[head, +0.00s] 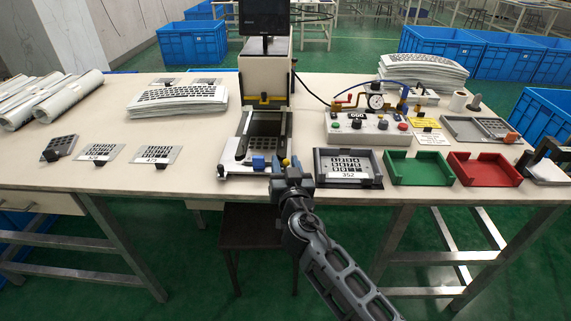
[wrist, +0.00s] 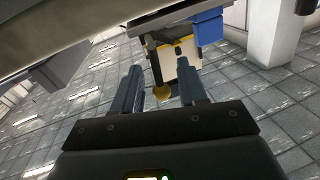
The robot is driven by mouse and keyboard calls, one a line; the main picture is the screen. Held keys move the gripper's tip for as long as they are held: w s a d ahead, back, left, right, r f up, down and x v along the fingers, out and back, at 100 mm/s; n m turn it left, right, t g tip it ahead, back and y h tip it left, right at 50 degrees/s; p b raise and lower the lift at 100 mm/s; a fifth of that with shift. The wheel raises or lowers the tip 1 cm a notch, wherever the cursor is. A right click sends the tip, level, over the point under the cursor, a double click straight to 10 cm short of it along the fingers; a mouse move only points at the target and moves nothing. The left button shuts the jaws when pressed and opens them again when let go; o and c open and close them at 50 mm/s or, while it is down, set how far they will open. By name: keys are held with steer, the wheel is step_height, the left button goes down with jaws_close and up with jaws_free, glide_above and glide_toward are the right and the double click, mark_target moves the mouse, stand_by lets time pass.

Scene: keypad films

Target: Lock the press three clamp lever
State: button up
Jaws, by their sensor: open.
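The press (head: 266,80) stands mid-table with a black bed and a light base plate at its front. No number on it is readable. A yellow knob (head: 285,162), likely the clamp lever's end, shows at the base's front right, beside blue blocks (head: 258,162). In the wrist view a yellow knob (wrist: 162,92) on a dark rod appears between my fingers, and a blue block (wrist: 207,27) is above right. My gripper (head: 286,171) is open at the press's front right corner; in the wrist view its fingers (wrist: 160,82) are apart. Contact with the knob cannot be told.
A grey tray (head: 376,180) with a keypad film marked 352 lies just right of my gripper. A green tray (head: 405,180) and red tray (head: 470,182) follow. A gauge box (head: 345,130) stands behind.

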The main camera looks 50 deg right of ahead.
jaws_close()
stand_by(0.4)
steer(key=n, duration=0.2)
steer(key=w+a+n, duration=0.1)
steer(key=n, duration=0.1)
steer(key=shift+g+y+p, duration=0.3)
steer(key=shift+w+a+f+n+g, duration=0.15)
steer(key=shift+w+f+n+g, duration=0.1)
steer(key=shift+n, duration=0.5)
steer(key=shift+w+a+f+n+g, duration=0.15)
steer(key=shift+w+n, duration=0.05)
steer(key=shift+n, duration=0.55)
jaws_free()
